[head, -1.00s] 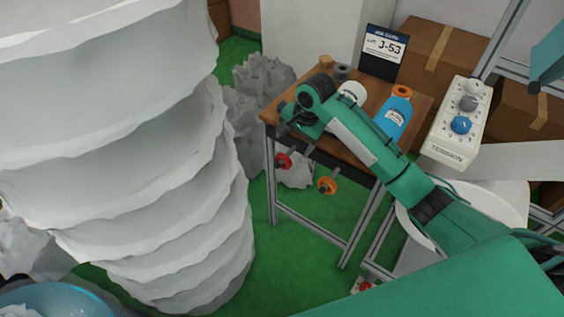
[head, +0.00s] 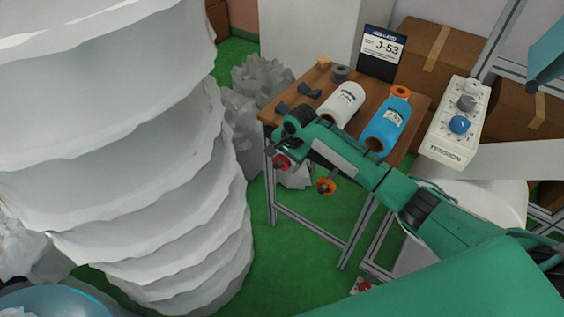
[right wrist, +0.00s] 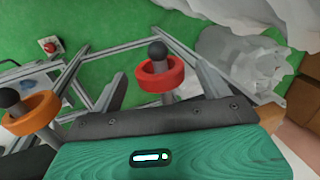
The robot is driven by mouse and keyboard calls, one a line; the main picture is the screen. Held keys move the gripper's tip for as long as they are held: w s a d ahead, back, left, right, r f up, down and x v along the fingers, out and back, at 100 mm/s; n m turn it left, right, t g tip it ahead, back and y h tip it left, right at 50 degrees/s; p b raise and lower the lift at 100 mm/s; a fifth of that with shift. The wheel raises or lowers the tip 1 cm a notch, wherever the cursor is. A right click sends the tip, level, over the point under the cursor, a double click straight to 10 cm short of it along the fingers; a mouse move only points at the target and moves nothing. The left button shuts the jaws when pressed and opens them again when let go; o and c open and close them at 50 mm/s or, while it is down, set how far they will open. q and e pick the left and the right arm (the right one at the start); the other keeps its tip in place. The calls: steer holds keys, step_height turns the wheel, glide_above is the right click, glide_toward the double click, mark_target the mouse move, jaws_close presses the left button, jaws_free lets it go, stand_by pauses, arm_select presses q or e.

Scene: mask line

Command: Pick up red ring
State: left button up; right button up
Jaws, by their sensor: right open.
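The red ring (head: 282,163) sits at the front side of the small wooden table, below its top. In the right wrist view the red ring (right wrist: 164,83) is around a peg with a black ball tip (right wrist: 157,50). My right gripper (head: 286,143) is beside the table's front left corner, pointing down at the ring; its fingers are partly hidden in the head view. In the right wrist view my right gripper (right wrist: 161,70) is open, with one finger on each side of the ring and gaps visible. My left gripper is not in view.
An orange ring (head: 326,186) sits on a neighbouring peg. A tall white stack (head: 120,150) fills the left. Green floor (head: 305,225) is open below.

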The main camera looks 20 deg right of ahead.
steer(key=shift+x, duration=0.95)
steer(key=shift+c, duration=0.5)
steer(key=c, duration=1)
steer(key=shift+o, duration=0.2)
steer(key=shift+r, duration=0.1)
